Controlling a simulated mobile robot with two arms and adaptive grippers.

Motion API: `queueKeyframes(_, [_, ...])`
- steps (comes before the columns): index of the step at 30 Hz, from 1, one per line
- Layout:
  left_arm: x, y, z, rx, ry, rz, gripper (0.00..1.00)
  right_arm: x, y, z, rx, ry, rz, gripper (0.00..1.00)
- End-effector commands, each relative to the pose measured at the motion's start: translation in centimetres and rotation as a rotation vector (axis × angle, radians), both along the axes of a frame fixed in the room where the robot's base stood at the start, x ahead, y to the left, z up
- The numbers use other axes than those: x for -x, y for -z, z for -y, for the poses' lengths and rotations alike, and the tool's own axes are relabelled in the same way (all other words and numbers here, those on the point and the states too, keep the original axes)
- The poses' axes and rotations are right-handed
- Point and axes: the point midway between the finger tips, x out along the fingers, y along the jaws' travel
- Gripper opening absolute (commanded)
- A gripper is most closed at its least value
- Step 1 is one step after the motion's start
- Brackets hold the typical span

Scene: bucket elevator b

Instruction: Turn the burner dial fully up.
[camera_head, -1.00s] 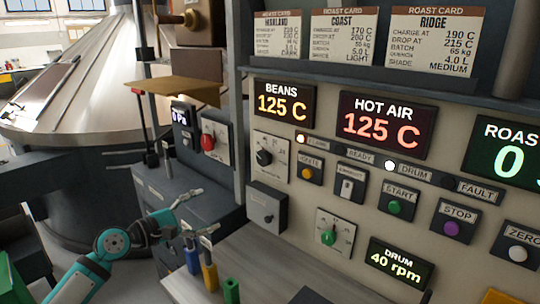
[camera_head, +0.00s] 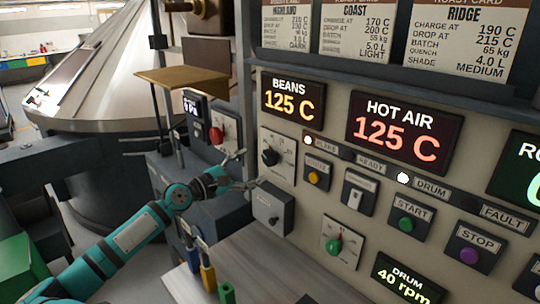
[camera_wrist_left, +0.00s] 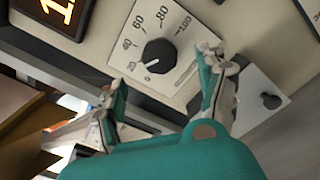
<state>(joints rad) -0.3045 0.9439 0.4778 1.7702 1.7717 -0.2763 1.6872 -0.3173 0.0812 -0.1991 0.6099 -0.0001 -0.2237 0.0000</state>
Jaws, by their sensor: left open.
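The burner dial (camera_head: 270,157) is a black round knob on a white scale plate under the BEANS display. The left wrist view shows the dial (camera_wrist_left: 160,55) close, with numbers from 20 to 80 readable around it. Its small white mark points to the lower left in that view, by the low end of the scale. My left gripper (camera_head: 249,169) is open and empty, just left of and below the dial in the head view. In the left wrist view its two fingers stand apart, with the dial ahead between them; contact is not visible. My right gripper is not in view.
A grey box with a small knob (camera_head: 267,205) sticks out just below the dial. A red knob (camera_head: 216,135) is on a panel to the left. A green knob (camera_head: 334,246), switches and buttons lie to the right. Colored-handled tools (camera_head: 208,277) stand below on the bench.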

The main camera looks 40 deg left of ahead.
Motion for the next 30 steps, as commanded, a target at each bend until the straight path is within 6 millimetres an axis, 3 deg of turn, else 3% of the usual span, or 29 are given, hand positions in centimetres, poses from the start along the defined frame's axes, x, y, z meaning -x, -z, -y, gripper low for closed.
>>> queueKeyframes(8, [-4.8,-0.3,0.3,0.002,-0.001,0.005,0.74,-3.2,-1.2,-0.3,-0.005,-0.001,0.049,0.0])
queueKeyframes(15, [-7.3,-0.1,0.6,0.003,-0.002,0.002,0.74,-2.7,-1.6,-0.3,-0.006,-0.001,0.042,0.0])
queueKeyframes(29, [-8.1,0.1,0.7,0.0,0.0,0.0,0.74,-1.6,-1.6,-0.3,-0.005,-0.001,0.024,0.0])
queueKeyframes(30, [-8.1,0.1,0.7,0.001,0.0,0.0,0.69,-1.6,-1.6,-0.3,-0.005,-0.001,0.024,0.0])
